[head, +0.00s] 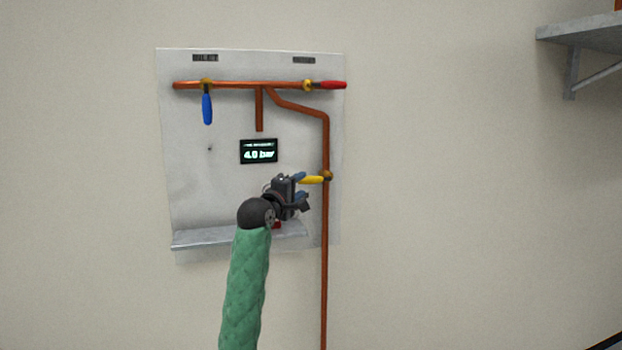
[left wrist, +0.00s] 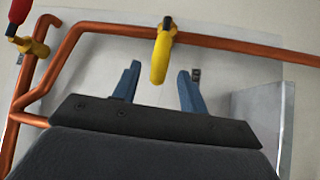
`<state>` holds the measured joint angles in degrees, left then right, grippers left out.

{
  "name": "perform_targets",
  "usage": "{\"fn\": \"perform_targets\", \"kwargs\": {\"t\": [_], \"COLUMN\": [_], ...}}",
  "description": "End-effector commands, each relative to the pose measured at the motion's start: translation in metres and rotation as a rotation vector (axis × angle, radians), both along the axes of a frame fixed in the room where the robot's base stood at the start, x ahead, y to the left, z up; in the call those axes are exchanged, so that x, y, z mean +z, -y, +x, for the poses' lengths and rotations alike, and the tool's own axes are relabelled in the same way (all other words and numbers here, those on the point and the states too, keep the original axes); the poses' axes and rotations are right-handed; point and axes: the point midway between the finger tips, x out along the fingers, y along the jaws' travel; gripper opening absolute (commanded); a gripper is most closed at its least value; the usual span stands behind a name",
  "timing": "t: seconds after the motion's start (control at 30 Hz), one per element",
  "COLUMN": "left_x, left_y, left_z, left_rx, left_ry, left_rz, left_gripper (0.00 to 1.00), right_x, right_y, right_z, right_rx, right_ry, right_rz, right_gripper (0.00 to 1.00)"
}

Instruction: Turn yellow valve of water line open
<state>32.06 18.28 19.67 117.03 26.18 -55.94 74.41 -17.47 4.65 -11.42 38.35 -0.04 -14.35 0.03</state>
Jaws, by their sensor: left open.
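The yellow valve handle (head: 312,180) sits on the vertical copper water line (head: 325,240) at the right of the panel. It points left, across the pipe, in the head view. My left gripper (head: 301,186) is at the handle's left end. In the left wrist view the yellow handle (left wrist: 161,58) reaches from the copper pipe (left wrist: 225,43) toward the gap between the open blue fingers of my left gripper (left wrist: 156,82). I cannot tell whether a finger touches it. My right gripper is not in view.
The grey panel (head: 195,185) also carries a blue-handled valve (head: 207,108), a red-handled valve (head: 331,85) and a display (head: 258,151) reading 4.0 bar. A ledge (head: 200,240) juts out at the panel's bottom. A wall shelf (head: 585,35) is at upper right.

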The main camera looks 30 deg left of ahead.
Motion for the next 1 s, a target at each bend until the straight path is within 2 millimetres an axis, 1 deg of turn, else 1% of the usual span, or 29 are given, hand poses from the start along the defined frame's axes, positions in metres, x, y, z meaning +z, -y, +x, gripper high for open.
{"fn": "perform_targets", "kwargs": {"t": [0.03,0.17,0.2,0.3,0.5,0.67,0.93,0.97,1.0], "left_x": [0.004,0.007,0.009,0.011,0.011,0.01,0.009,0.009,0.009], "left_y": [0.0,-0.001,-0.002,-0.003,-0.004,-0.004,-0.004,-0.004,-0.004], "left_z": [0.005,0.021,0.028,0.042,0.063,0.07,0.07,0.07,0.07], "left_rx": [-0.001,0.0,0.0,0.001,0.0,0.001,0.001,0.001,0.001], "left_ry": [-0.001,-0.002,-0.002,-0.002,-0.002,-0.001,-0.001,-0.001,-0.001], "left_rz": [0.0,0.002,0.002,0.002,0.003,0.003,0.003,0.003,0.003], "left_gripper": [0.43,0.43,0.43,0.43,0.43,0.43,0.43,0.39,0.31], "right_x": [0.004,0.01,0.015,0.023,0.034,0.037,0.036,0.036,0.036], "right_y": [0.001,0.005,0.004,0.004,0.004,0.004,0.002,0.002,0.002], "right_z": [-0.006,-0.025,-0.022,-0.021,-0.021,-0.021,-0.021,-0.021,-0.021], "right_rx": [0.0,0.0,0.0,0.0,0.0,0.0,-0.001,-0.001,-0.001], "right_ry": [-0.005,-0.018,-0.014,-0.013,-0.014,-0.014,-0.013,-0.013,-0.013], "right_rz": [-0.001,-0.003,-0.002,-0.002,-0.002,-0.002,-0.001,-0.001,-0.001], "right_gripper": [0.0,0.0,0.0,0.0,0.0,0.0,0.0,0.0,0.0]}}
